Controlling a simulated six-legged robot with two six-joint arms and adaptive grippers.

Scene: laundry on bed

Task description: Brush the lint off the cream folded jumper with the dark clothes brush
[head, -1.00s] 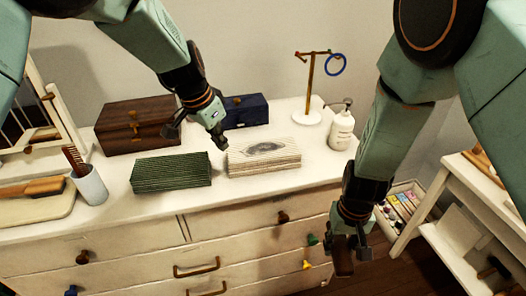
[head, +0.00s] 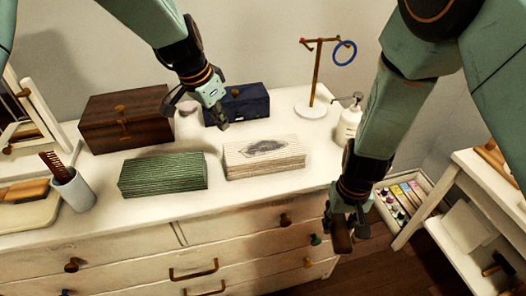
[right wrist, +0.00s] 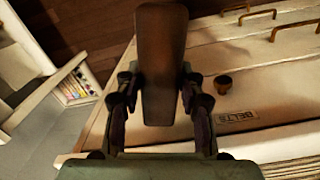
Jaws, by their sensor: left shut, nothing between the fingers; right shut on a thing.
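The cream folded jumper (head: 263,165) lies on the dresser top with a grey patch of lint (head: 268,147) on its upper face. My right gripper (head: 349,226) is shut on the dark brown clothes brush (head: 341,238), low and right of the jumper, by the dresser's front right corner. In the right wrist view the brush (right wrist: 162,60) stands between the fingers; its bristles cannot be made out. My left gripper (head: 219,122) is shut and empty, behind and left of the jumper, near the blue box.
A green folded garment (head: 162,175) lies left of the jumper. Behind stand a wooden box (head: 125,118), a blue box (head: 245,105), a ring stand (head: 318,80) and a white pump bottle (head: 349,122). A cup with a comb (head: 75,190) stands at left.

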